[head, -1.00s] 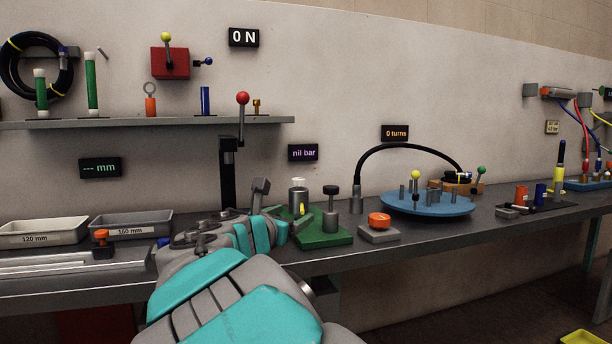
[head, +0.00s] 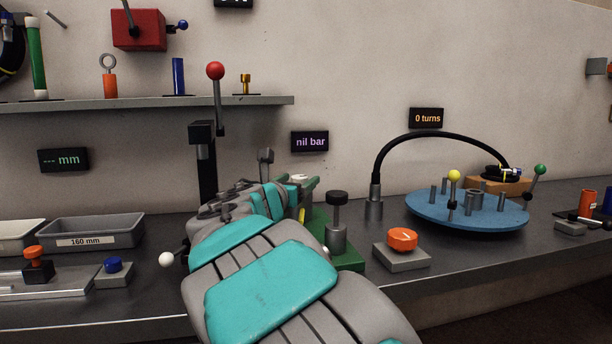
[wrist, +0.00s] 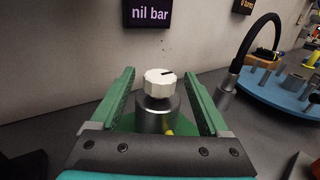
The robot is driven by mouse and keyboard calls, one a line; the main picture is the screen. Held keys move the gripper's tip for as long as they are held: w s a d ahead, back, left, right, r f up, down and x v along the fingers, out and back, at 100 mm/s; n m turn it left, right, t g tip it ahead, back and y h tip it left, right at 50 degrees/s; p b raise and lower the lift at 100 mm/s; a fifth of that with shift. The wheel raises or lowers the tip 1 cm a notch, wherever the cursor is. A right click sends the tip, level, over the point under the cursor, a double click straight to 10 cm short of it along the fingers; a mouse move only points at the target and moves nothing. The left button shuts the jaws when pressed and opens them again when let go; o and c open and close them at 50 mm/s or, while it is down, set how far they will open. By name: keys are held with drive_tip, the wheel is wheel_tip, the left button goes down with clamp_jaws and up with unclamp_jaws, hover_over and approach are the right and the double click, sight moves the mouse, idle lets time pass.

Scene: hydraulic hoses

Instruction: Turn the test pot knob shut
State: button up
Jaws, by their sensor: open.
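The test pot (wrist: 155,118) is a metal cylinder with a yellow mark low on its front. On its top sits a white ribbed knob (wrist: 160,84) with a dark pointer line aimed to the right. My gripper (wrist: 159,74) is open, with one green finger on each side of the knob in the wrist view. I see a gap between each finger and the knob. In the head view my arm and gripper (head: 292,192) cover most of the pot; only a bit of the white knob (head: 299,177) shows. The pot stands on a green base (head: 343,256).
A black-capped metal post (head: 337,225) stands on the same base, right of my gripper. An orange knob (head: 402,239) on a grey block and a blue round plate (head: 440,213) lie further right. A red-balled lever (head: 215,72) rises behind my arm. A display (head: 310,142) reads "nil bar".

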sight(304, 176)
drive_tip(key=shift+x, duration=2.15)
clamp_jaws()
